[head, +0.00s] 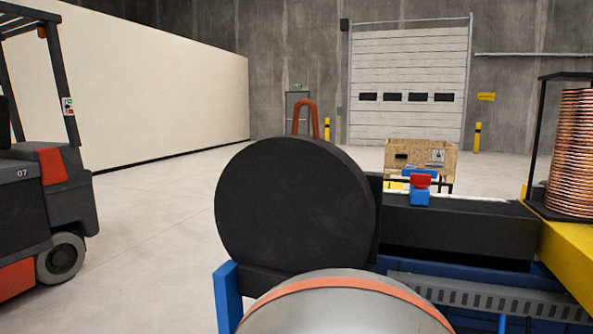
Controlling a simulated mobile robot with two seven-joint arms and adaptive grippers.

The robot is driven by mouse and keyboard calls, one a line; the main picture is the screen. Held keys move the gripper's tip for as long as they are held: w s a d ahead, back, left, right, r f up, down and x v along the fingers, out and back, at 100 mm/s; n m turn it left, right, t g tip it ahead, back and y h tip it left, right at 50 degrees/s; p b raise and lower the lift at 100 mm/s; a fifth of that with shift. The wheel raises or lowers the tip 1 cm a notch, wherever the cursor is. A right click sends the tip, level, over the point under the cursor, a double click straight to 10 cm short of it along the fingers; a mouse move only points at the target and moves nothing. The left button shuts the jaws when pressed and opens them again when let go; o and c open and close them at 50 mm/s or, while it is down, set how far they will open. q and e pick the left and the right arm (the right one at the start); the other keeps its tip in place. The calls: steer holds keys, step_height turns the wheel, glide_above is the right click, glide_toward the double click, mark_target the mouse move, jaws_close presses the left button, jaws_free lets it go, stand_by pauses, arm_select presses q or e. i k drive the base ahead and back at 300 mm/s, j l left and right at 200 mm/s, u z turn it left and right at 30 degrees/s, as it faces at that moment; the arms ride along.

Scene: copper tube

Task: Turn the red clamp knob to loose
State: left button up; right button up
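A small red knob (421,181) sits on top of a blue clamp block (420,198), right of centre in the head view. The clamp block is on the black bench part (460,225) of the machine. I cannot tell from this distance which way the knob is turned. Neither of my grippers shows in the head view.
A grey drum with a copper band (340,308) is in front. A copper coil (572,150) is at right, a wooden crate (420,157) behind, a forklift (40,190) at left.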

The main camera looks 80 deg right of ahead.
mark_target(420, 180)
steer(key=z, duration=1.65)
